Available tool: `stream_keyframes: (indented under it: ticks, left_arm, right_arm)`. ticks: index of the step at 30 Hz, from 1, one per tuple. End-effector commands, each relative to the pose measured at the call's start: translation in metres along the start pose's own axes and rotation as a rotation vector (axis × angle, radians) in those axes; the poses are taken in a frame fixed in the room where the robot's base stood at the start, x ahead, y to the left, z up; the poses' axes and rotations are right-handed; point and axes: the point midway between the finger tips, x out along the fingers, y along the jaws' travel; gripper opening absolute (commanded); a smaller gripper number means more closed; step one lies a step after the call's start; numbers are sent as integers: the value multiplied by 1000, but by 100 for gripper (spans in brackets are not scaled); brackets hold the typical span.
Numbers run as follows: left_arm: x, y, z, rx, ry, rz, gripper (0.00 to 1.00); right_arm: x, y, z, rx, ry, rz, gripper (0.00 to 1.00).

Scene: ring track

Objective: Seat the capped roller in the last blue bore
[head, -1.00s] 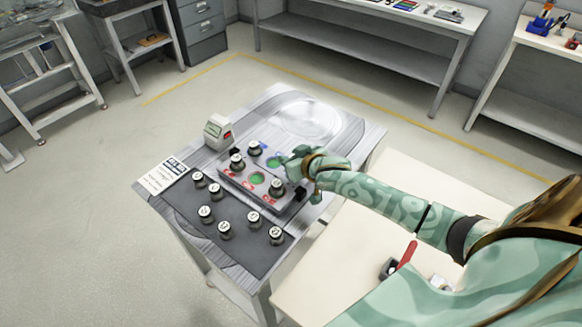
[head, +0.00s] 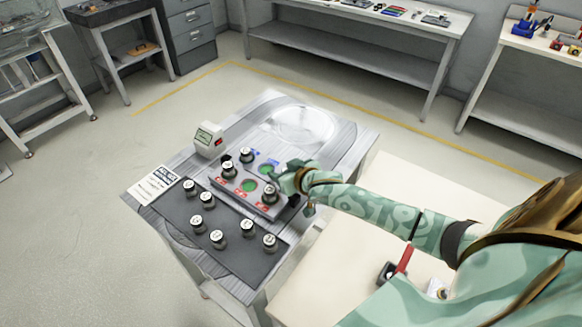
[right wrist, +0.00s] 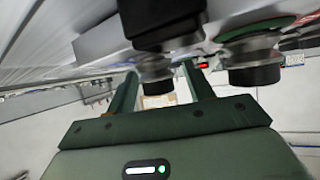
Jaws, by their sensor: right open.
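The grey fixture block (head: 232,192) has bores in a blue-marked row and a red-marked row. A roller with a white cap (head: 246,154) stands in the blue row, beside a green-bottomed bore (head: 267,169) with no roller in it. My right gripper (head: 287,181) is at the right end of the blue row and hides what is there. In the right wrist view its fingers (right wrist: 160,88) are open around a dark-ended roller (right wrist: 156,74), with a gap visible. A second roller (right wrist: 254,65) shows to the right. My left gripper is out of view.
Red-row rollers (head: 228,170) and (head: 270,194) flank an empty green bore (head: 249,185). Several capped rollers (head: 218,239) stand on a dark mat (head: 178,215). A white device (head: 209,140) stands behind, and a printed card (head: 155,184) lies left. A pale tabletop (head: 330,275) is at right.

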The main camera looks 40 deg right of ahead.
Motion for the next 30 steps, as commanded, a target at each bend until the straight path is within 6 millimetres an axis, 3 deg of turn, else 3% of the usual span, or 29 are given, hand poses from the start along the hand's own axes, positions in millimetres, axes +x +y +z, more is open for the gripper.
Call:
stream_keyframes:
  ticks: [9, 15, 21, 30]
  left_arm:
    - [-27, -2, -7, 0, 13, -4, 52]
    - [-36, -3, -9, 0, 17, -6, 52]
    - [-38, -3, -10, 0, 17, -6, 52]
    - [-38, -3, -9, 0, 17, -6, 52]
  right_arm:
    - [-70, 0, -2, 1, -3, 0, 52]
    - [-106, 0, -1, 1, -2, 0, 52]
    - [-118, 0, 0, 0, -1, 2, 52]
    - [-118, 0, 0, 1, -1, 2, 52]
